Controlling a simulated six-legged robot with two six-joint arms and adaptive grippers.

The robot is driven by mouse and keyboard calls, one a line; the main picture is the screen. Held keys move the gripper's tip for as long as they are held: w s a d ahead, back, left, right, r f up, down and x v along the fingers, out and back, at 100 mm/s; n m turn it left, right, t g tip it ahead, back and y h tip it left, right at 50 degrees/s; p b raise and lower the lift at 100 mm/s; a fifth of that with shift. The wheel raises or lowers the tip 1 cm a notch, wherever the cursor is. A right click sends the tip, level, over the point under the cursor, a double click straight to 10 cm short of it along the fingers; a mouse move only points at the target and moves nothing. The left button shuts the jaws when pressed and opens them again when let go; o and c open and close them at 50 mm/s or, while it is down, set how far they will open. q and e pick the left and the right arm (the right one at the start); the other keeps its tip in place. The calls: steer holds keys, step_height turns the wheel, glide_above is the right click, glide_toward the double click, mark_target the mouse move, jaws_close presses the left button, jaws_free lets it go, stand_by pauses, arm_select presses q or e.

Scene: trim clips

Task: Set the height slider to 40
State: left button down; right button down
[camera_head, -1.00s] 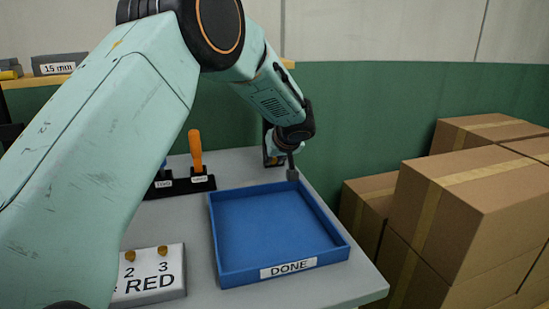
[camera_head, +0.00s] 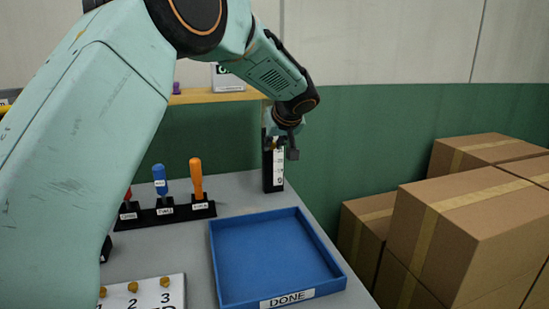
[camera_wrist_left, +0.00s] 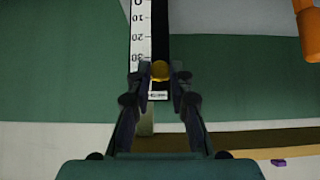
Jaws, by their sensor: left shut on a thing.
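The height slider (camera_head: 267,172) is an upright black post with a white scale at the back right of the table. In the left wrist view its scale (camera_wrist_left: 140,35) shows 0, 10, 20 and 30. A small yellow knob (camera_wrist_left: 160,70) is on the post, just past the 30 mark. My left gripper (camera_head: 284,146) is at the upper part of the post. In the left wrist view my left gripper (camera_wrist_left: 160,76) is shut on the knob, one finger on each side. A small label (camera_wrist_left: 157,96) is beyond the knob. My right gripper is out of view.
A blue tray marked DONE (camera_head: 331,285) lies in front of the slider. A black rack (camera_head: 146,216) with several coloured-handled tools is to the left. A numbered block (camera_head: 150,297) with yellow pegs is at front left. Cardboard boxes (camera_head: 470,230) stand right of the table.

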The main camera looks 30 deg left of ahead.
arm_select(q)
steer(key=shift+w+r, duration=0.15)
steer(key=shift+r, duration=0.45)
steer(key=c, duration=1.5)
jaws_free()
steer(key=shift+a, duration=0.1)
steer(key=shift+c, duration=0.2)
steer(key=o, duration=0.4)
steer(key=shift+f, duration=0.15)
steer(key=shift+c, duration=0.2)
steer(key=v, duration=1.2)
